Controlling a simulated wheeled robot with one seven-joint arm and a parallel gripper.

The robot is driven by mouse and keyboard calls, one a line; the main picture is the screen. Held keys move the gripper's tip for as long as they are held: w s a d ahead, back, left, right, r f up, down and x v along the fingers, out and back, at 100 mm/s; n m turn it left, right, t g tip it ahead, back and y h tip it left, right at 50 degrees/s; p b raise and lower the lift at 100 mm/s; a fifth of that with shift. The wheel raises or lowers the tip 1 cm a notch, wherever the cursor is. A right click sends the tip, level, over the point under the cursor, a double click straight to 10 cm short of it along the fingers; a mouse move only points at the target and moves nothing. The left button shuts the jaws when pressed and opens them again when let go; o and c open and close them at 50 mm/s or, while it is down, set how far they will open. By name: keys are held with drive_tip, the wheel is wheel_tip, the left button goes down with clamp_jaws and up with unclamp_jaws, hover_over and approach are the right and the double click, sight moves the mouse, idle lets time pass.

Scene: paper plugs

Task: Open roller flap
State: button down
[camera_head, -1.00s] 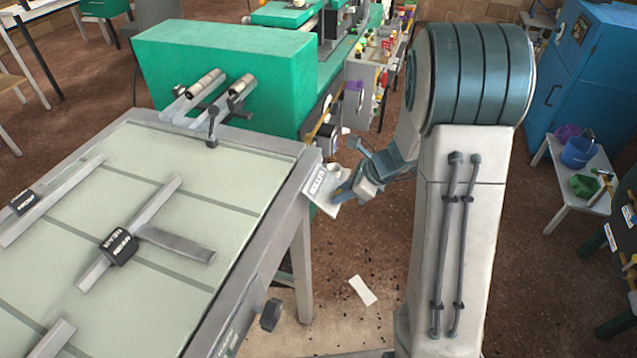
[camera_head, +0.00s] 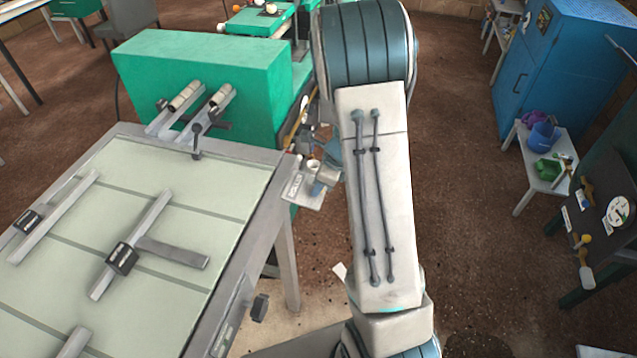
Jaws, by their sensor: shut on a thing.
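The roller flap (camera_head: 308,197) is a small light-grey plate with dark lettering at the right corner of the machine table. It juts out to the right, past the table edge. My gripper (camera_head: 322,178) is at the flap's right side and is shut on it. The fingertips are small and partly hidden by my arm, so the exact grip is hard to see. A pale round part (camera_head: 313,165) shows just above the flap.
The machine table (camera_head: 262,153) with its pale green top and bars fills the left. A green housing (camera_head: 215,80) stands behind it. A blue cabinet (camera_head: 560,70) and a small white table (camera_head: 540,182) stand right. Open brown floor (camera_head: 460,200) lies between.

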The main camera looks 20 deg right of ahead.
drive_tip(key=shift+w+a+r, duration=0.15)
drive_tip(key=shift+a+r, duration=0.1)
drive_tip(key=shift+r, duration=0.05)
drive_tip(key=c, duration=1.2)
unclamp_jaws()
drive_tip(key=shift+a, duration=0.1)
drive_tip(key=shift+f, duration=0.1)
drive_tip(key=shift+d, duration=0.2)
drive_tip(key=v, duration=1.4)
drive_tip(key=shift+a+f, duration=0.1)
